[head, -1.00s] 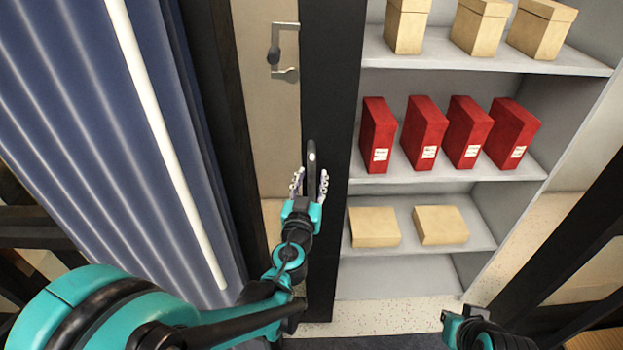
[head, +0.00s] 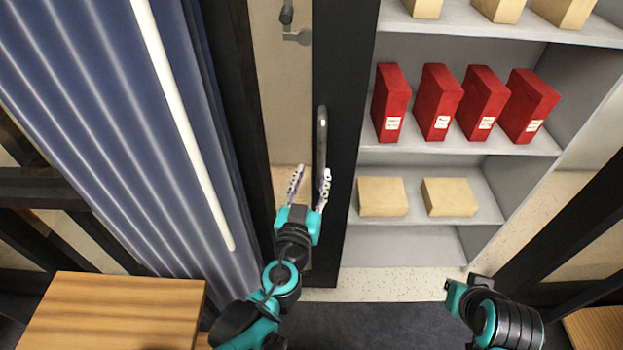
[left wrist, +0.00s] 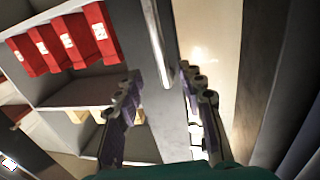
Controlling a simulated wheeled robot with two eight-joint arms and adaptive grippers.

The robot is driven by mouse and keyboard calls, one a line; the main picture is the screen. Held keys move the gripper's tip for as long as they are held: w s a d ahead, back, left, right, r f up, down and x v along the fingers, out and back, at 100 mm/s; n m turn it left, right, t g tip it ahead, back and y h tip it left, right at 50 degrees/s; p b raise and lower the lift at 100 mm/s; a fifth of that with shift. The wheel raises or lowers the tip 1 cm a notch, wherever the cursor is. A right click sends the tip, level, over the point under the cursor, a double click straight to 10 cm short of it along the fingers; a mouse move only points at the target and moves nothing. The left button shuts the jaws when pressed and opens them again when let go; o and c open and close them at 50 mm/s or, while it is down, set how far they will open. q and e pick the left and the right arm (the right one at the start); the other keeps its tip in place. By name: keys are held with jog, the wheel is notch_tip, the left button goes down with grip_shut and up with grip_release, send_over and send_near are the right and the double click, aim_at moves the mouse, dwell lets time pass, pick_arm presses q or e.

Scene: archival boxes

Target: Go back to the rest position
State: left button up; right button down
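My left gripper (head: 310,186) is open and empty, its two fingers apart, in front of the dark cabinet door edge. A long dark handle (head: 322,140) on that door stands just beyond the fingers, close to the right one in the head view. In the left wrist view the handle (left wrist: 157,48) runs down toward the gap between the open fingers (left wrist: 160,82); I cannot tell whether anything touches. My right arm (head: 490,312) shows at the lower right, but its gripper fingers are not visible.
The open shelf (head: 435,145) at the right holds several red archival boxes (head: 435,103), with cardboard boxes (head: 382,197) above and below. A blue ribbed panel (head: 110,120) stands at the left. A wooden top (head: 115,310) lies at the lower left. Dark floor (head: 380,315) is clear between the arms.

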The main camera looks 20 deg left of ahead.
pick_arm(q)
jog(key=shift+s, duration=0.2)
jog(key=shift+a, duration=0.1)
dwell(0.4)
jog(key=s+a+f+n+g+y, duration=0.2)
jog(key=s+a+f+g, duration=0.1)
jog(key=a+f+g, duration=0.35)
jog(key=s+d+f+m+g+h, duration=0.2)
jog(key=s+d+m+g+h, duration=0.1)
jog(key=s, duration=0.4)
jog(key=d+g+h, duration=0.1)
jog(key=d, duration=0.1)
jog(key=shift+s+d+f, duration=0.2)
jog(key=shift+d+f, duration=0.15)
jog(key=shift+f, duration=0.05)
jog(key=shift+c, duration=0.6)
